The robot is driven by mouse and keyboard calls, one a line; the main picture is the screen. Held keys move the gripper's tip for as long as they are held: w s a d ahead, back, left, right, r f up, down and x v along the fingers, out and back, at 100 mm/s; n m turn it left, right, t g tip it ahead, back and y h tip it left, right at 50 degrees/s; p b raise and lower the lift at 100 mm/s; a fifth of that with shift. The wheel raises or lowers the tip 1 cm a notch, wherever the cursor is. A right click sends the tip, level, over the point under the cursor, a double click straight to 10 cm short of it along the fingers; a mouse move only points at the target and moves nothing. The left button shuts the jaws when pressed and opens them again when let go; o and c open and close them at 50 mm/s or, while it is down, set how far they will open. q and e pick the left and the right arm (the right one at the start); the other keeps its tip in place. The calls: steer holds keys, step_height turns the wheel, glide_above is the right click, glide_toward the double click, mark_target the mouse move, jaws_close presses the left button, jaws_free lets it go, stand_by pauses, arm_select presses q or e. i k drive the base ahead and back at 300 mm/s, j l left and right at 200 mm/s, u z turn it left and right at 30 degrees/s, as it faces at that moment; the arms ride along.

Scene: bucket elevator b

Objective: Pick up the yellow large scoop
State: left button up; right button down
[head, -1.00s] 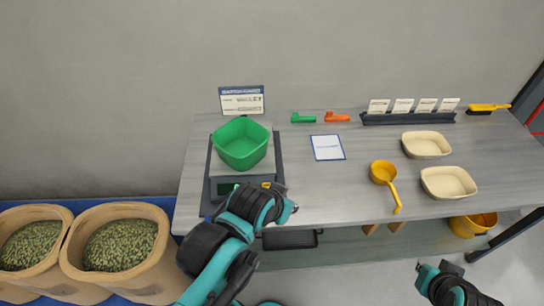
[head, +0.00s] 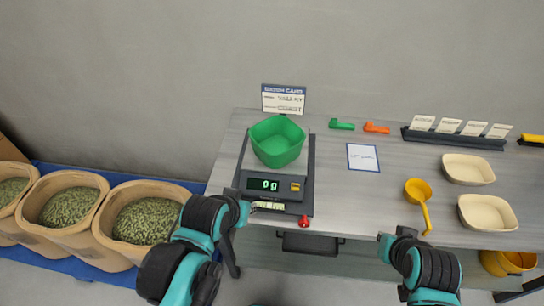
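The yellow large scoop (head: 417,190) lies on the grey table, right of the middle. Its bowl is toward the back and its handle (head: 427,217) points to the table's front edge. My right gripper (head: 384,240) is near the front edge, left of and nearer than the scoop handle, apart from it. My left gripper (head: 245,208) is by the table's front left, in front of the scale and far from the scoop. The fingers of both grippers are too small or hidden to read, and nothing shows held in either.
A green bowl (head: 277,141) sits on the scale (head: 270,185), which reads 0 g. A red knob (head: 304,222) is at its front. Cream trays (head: 468,169) stand right of the scoop. Sacks (head: 100,222) stand left. A yellow bucket (head: 507,262) is below the table.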

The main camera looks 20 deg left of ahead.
mark_target(416, 192)
steer(key=u, duration=0.35)
steer(key=l+u, duration=0.3)
steer(key=k+l+u, duration=0.1)
steer(key=l+u, duration=0.15)
steer(key=l, duration=0.15)
steer(key=k+l+u, duration=0.1)
steer(key=l+u, duration=0.2)
steer(key=k+l, duration=0.15)
steer(key=l, duration=0.2)
steer(key=k+l, duration=0.15)
steer(key=l, duration=0.2)
steer(key=k+l+u, duration=0.1)
steer(key=l, duration=0.25)
